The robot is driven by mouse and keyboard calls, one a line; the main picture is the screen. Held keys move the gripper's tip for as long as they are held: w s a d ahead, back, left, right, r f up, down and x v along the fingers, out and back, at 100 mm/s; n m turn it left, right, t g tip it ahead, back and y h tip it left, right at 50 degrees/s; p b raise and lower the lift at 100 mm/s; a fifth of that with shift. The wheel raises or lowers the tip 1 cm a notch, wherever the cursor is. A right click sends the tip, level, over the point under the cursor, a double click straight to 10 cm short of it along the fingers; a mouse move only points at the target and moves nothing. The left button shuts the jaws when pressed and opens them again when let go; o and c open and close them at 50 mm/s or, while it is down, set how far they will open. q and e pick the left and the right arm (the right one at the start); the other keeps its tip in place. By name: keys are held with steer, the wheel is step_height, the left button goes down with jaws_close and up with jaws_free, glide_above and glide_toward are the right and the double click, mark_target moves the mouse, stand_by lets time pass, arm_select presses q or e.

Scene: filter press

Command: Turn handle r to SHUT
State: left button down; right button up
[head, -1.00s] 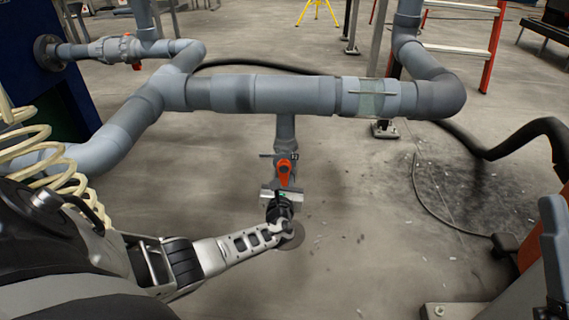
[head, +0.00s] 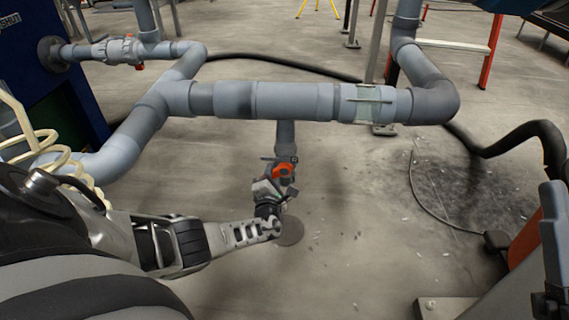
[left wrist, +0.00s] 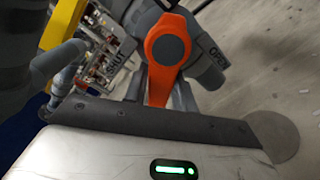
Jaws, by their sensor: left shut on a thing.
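Handle r is the orange handle (head: 284,170) on the grey valve under the crosswise pipe. In the left wrist view the orange handle (left wrist: 160,86) has a grey hub and runs down behind my gripper's edge. The word SHUT (left wrist: 120,58) shows left of it and OPEN (left wrist: 216,57) right of it. My left gripper (head: 268,189) is at the handle's lower end, tilted, and shut on it. In the left wrist view its dark finger bar (left wrist: 150,122) hides the handle's lower end. My right gripper does not show.
A thick grey pipe (head: 290,101) crosses above the valve, with a clear section (head: 368,103) to the right. Another valve (head: 116,50) sits at upper left by a blue cabinet (head: 30,80). A black hose (head: 520,140) lies at right. Floor right of the valve is open.

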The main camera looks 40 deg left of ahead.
arm_select(q)
steer(key=shift+w+a+r+m+p, duration=0.1)
steer(key=shift+a+r+m+p, duration=0.3)
steer(key=shift+r+m, duration=0.35)
steer(key=shift+a+r+m, duration=0.1)
steer(key=shift+r+m, duration=0.05)
steer(key=shift+m, duration=0.6)
steer(key=shift+r+m+p, duration=0.45)
steer(key=shift+m+p, duration=0.35)
steer(key=shift+m, duration=0.1)
steer(key=shift+r+m+p, duration=0.15)
steer(key=shift+m+p, duration=0.15)
steer(key=shift+m, duration=0.6)
steer(key=c, duration=0.8)
jaws_free()
steer(key=shift+c, duration=0.2)
steer(key=shift+f, duration=0.2)
steer(key=p+v, duration=0.4)
steer(key=v, duration=0.3)
steer(key=shift+d, duration=0.25)
